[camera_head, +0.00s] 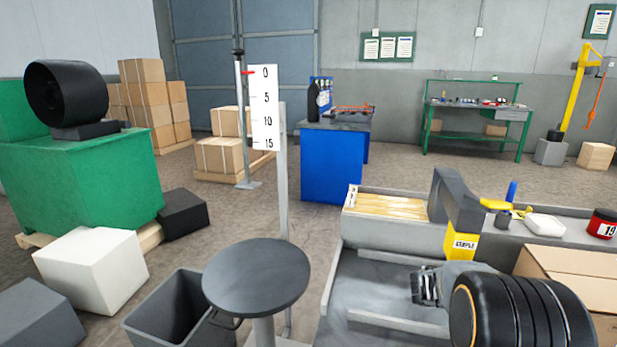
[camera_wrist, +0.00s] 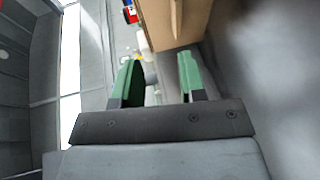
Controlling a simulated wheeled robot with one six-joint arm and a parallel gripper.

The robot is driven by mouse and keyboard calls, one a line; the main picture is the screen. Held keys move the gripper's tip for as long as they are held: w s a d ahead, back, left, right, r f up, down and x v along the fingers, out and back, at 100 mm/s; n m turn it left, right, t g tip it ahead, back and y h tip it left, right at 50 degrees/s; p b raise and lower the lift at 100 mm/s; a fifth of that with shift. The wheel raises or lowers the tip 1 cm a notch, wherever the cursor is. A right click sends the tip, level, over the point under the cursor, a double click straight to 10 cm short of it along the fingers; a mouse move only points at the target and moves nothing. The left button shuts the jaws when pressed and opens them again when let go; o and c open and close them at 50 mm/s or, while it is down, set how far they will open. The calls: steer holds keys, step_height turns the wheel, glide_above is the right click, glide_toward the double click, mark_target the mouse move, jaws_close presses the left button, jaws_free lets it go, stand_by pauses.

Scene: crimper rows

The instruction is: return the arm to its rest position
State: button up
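My gripper (camera_wrist: 160,76) shows in the wrist view with its two green fingers apart. The space between the fingertips looks empty, with only blurred bench and box behind it. In the head view, a thick black ringed part at the lower right seems to be my arm, low over the grey machine bed (camera_head: 385,275).
A cardboard box (camera_head: 568,262) lies close by the arm and also fills the wrist view's upper middle (camera_wrist: 178,20). A machine with a yellow label (camera_head: 461,244) stands behind. A round dark stool top (camera_head: 256,277) and grey bin (camera_head: 180,312) are left. Open floor lies farther back.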

steer(key=s+a+r+y+p, duration=0.5)
steer(key=a+r+p, duration=0.4)
steer(key=s+a+r+t+y+p, duration=0.1)
steer(key=s+a+r+y+p, duration=0.4)
steer(key=a+r+p, duration=0.4)
steer(key=s+a+r+t+y+p, duration=0.1)
steer(key=s+a+r+y+p, duration=0.4)
steer(key=a+r+p, duration=0.4)
steer(key=shift+a+r+y+p, duration=0.3)
steer(key=shift+a+r+y, duration=0.35)
steer(key=shift+a, duration=0.3)
steer(key=shift+f, duration=0.15)
